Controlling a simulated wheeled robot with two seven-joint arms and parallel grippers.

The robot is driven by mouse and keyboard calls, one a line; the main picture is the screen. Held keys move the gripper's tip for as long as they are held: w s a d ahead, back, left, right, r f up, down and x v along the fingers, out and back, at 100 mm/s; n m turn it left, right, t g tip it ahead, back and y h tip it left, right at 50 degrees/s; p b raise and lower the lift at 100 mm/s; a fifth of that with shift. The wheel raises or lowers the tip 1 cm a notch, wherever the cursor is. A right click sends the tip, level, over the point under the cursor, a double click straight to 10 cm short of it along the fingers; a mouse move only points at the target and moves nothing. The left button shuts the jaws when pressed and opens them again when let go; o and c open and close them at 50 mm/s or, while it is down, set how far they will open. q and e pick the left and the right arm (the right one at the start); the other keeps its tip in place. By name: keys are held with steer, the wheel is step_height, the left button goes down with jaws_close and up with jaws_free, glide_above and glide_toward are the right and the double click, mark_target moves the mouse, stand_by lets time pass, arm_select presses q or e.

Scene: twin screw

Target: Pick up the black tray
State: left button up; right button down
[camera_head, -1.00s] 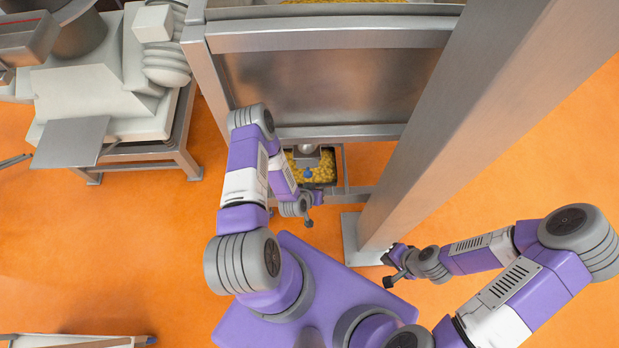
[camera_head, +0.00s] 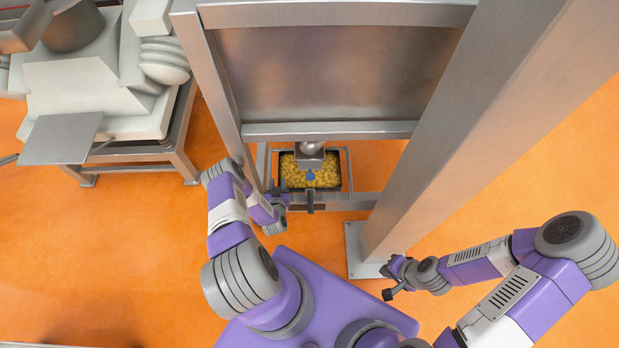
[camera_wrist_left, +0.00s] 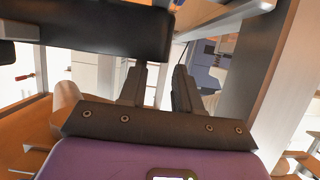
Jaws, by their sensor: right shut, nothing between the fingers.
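The black tray (camera_head: 347,178) is low under the steel machine, filled with yellow pieces. A metal outlet and a small blue part cover some of its middle. My left gripper (camera_head: 280,198) is just left of the tray's near left corner. In the left wrist view, its two fingers (camera_wrist_left: 158,88) are apart with nothing seen between them. A large dark edge, which looks like the black tray (camera_wrist_left: 105,30), lies beyond the left finger; I cannot tell whether they touch. My right gripper (camera_head: 390,283) is shut and empty, away from the tray, near the post's foot.
The tray stands within a low steel frame (camera_head: 345,203). A thick steel post (camera_head: 425,165) rises to its right, with a foot plate (camera_head: 357,255). A thinner leg (camera_head: 215,80) stands to the left. A pale machine (camera_head: 95,90) is at upper left. Orange floor lies open at left.

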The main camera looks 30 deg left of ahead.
arm_select(q)
steer(key=b+x, duration=0.1)
steer(key=x, duration=0.1)
steer(key=b+x, duration=0.1)
steer(key=x, duration=0.2)
steer(key=shift+s+a+f+b, duration=0.1)
steer(key=shift+s+f+b, duration=0.15)
steer(key=shift+b, duration=0.1)
steer(key=shift+c, duration=0.3)
jaws_close()
steer(key=shift+w+r, duration=0.1)
